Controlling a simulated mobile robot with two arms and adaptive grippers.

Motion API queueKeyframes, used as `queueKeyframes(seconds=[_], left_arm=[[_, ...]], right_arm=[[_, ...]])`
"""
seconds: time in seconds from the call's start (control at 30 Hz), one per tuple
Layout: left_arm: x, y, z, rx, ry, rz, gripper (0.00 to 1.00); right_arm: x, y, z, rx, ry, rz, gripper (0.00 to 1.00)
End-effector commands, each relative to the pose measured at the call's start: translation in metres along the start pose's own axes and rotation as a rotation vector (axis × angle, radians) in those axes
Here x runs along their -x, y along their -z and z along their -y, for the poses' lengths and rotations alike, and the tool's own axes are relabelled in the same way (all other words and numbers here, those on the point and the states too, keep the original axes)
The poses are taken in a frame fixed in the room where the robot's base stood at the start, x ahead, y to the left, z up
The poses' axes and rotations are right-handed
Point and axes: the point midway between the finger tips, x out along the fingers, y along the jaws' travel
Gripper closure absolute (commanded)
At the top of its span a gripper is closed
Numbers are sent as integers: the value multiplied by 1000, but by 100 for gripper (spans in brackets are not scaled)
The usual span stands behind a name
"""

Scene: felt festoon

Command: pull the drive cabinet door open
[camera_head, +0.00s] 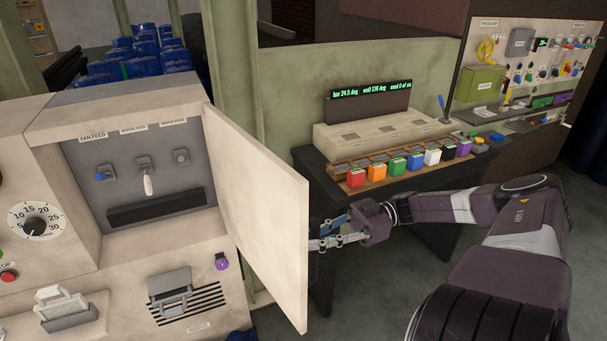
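The drive cabinet door (262,205) is a plain cream panel standing swung out from the right side of the cabinet (130,97). The recess behind it is exposed, with a FAN FEED label, a blue knob (103,174), a white-handled lever (147,180) and a dark slot. My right gripper (318,236) is beside the free edge of the door, on its right. Its two fingers are apart with nothing visible between them. The door's edge is close to the fingertips, and I cannot tell whether they touch it. My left gripper is not in view.
A dark bench (319,180) with a row of coloured blocks and a green display (370,89) stands behind my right gripper. The cabinet front carries a dial (36,226) and a purple knob (221,261). A green post (232,60) rises behind the door.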

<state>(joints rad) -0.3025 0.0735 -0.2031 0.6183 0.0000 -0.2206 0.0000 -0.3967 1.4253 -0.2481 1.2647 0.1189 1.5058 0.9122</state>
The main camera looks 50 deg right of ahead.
Motion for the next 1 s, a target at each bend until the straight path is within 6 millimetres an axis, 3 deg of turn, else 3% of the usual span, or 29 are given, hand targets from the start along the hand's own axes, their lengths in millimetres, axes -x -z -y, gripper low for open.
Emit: queueKeyframes(seconds=[0.5,0.53,0.67,1.0], left_arm=[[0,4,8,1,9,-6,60],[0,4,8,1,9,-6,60],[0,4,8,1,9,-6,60],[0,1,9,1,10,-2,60]], right_arm=[[5,-2,-1,-4,1,5,100],[5,-2,-1,-4,1,5,83],[5,-2,-2,-3,1,4,69],[7,-1,-2,-1,-1,3,68]])
